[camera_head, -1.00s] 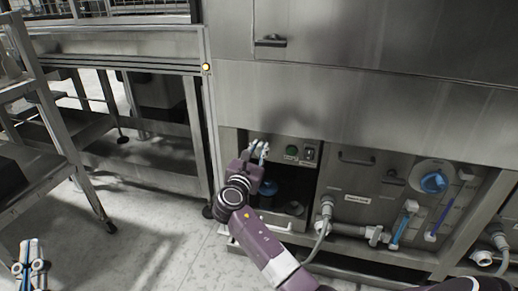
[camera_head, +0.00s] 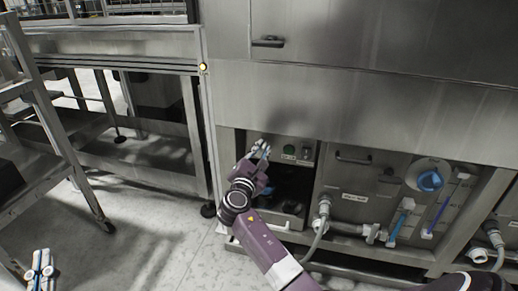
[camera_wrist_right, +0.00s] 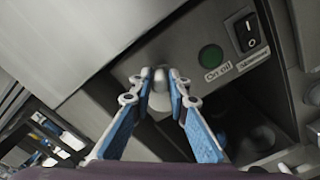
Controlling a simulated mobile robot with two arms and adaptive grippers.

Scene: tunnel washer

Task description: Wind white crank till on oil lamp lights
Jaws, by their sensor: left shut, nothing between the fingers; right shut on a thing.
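My right gripper (camera_head: 260,150) reaches into the open recess low in the steel machine. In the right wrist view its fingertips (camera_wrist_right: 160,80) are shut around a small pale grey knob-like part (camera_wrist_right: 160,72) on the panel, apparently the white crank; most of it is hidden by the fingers. The on oil lamp (camera_wrist_right: 210,57) is a round dark green lamp with an "On oil" label, just right of the fingers, and shows no clear glow. It also shows in the head view (camera_head: 289,150). My left gripper (camera_head: 40,264) is shut and empty at the lower left, over the floor.
A black rocker switch (camera_wrist_right: 247,31) sits right of the lamp. A panel with a blue knob (camera_head: 429,181), pipes and a grey hose (camera_head: 318,237) lies right of the recess. A metal rack (camera_head: 60,150) stands at left. The floor (camera_head: 150,240) between is clear.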

